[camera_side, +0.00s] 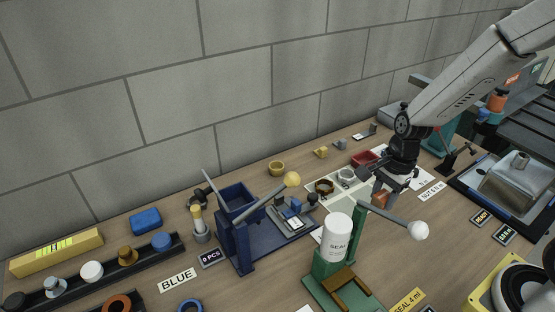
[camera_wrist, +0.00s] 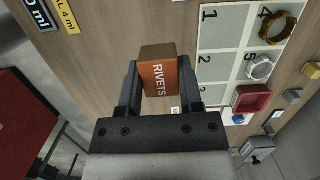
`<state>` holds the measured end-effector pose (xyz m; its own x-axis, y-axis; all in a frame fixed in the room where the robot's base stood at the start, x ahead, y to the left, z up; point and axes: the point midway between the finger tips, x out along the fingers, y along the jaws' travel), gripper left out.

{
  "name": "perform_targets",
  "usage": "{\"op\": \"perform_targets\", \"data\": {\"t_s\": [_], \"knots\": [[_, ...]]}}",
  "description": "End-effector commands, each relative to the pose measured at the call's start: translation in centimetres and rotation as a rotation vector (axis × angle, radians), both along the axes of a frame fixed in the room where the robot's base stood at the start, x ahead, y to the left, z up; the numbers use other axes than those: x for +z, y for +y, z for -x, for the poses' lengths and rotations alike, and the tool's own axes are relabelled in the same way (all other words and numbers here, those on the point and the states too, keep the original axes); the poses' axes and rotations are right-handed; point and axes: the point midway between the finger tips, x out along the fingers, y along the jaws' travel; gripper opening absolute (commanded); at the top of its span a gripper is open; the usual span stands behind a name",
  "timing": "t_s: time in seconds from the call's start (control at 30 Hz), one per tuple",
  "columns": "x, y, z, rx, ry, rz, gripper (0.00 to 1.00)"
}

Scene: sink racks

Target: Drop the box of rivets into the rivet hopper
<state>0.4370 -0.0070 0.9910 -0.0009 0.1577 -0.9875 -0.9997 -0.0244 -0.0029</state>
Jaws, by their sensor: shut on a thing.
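My gripper (camera_side: 382,190) is shut on the box of rivets (camera_wrist: 158,78), an orange-brown box with RIVETS lettered on its side. In the wrist view the box sits between the two dark fingers. In the side view the rivet box (camera_side: 380,199) shows small below my gripper, above the right part of the bench, behind the green press's lever. The blue open-topped bin (camera_side: 238,196) on the blue lever press looks like the rivet hopper. It stands well to the left of my gripper; its inside is only partly seen.
The blue press's yellow-knobbed lever (camera_side: 270,200) slants up beside the bin. A numbered mat (camera_wrist: 225,65) holds rings and a red tray (camera_wrist: 252,100).

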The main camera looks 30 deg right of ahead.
Motion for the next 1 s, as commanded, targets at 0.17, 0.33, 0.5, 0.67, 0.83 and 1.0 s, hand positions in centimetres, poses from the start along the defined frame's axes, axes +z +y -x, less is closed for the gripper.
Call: {"op": "perform_targets", "data": {"t_s": [0.17,0.33,0.5,0.67,0.83,1.0], "knots": [[1.2,2.1,-3.6,0.009,-0.003,-0.006,0.0],[2.8,4.8,-7.0,0.011,-0.002,-0.012,0.0],[4.4,7.8,-10.0,0.014,-0.001,-0.014,0.0],[6.1,10.9,-12.4,0.015,0.001,-0.014,0.0],[7.9,14.2,-14.3,0.016,0.003,-0.012,0.0],[9.7,17.6,-15.7,0.014,0.003,-0.007,0.0]]}}
